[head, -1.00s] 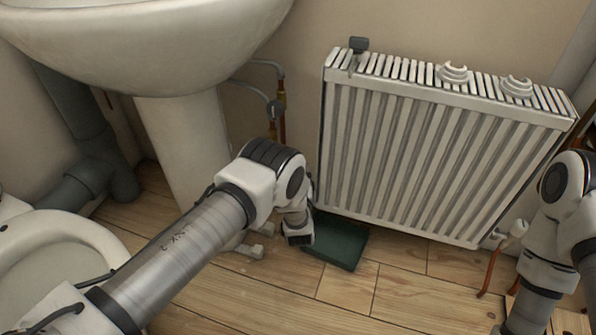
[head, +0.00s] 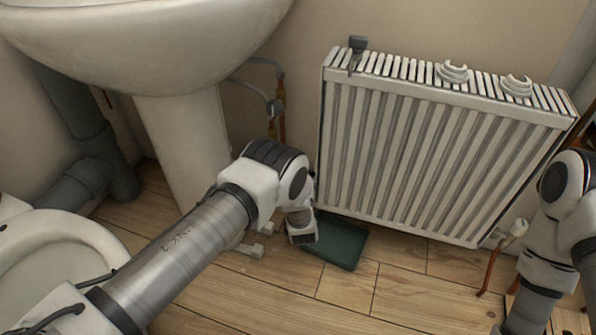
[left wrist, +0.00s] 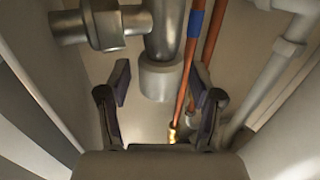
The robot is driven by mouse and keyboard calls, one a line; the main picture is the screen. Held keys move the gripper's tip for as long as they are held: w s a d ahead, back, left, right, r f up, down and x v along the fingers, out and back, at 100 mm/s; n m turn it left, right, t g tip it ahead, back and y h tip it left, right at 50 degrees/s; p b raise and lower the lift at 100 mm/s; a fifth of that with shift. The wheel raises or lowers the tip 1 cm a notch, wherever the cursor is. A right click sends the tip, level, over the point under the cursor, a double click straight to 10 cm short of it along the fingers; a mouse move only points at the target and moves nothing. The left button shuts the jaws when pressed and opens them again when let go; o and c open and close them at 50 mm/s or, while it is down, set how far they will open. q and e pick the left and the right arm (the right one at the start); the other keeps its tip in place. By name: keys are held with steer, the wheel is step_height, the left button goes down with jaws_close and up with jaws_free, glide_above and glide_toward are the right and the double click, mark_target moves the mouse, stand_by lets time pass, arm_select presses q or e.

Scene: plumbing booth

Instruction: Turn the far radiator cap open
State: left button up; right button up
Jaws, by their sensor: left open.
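The white ribbed radiator (head: 430,160) stands against the wall at the right in the head view. A white cap (head: 517,229) on a copper pipe shows at its lower right corner. No cap can be made out at its lower left corner, by my left wrist. In the left wrist view, my left gripper (left wrist: 159,80) is open, with its two dark fingers apart. A pale grey cylindrical end (left wrist: 160,82) on a grey pipe fitting shows between the fingers; I cannot tell whether it is the far cap or whether the fingers touch it. My right gripper is out of view.
Copper pipes (left wrist: 190,75), one with a blue band, run close to the right finger. A grey valve body (left wrist: 100,25) is at upper left. A sink pedestal (head: 190,150) and toilet (head: 60,260) stand left.

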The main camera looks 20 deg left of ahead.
arm_select(q)
step_height(320, 180, up, 10)
steer(key=shift+f, duration=0.1)
steer(key=shift+s+a+f+h+p, duration=0.1)
steer(key=shift+f+h+p, duration=0.2)
steer(key=s+a+f+m+t+h+p, duration=0.1)
steer(key=s+f+m+h+p, duration=0.4)
steer(key=s+f+h, duration=0.4)
steer(key=shift+m, duration=0.5)
steer(key=w+b, duration=0.1)
steer(key=w, duration=0.1)
steer(key=w+b, duration=0.2)
steer(key=w, duration=0.1)
steer(key=w+d+b, duration=0.1)
steer(key=w+b, duration=0.1)
steer(key=w, duration=0.1)
steer(key=shift+f, duration=0.4)
steer(key=shift+w+r, duration=0.1)
steer(key=c, duration=1.1)
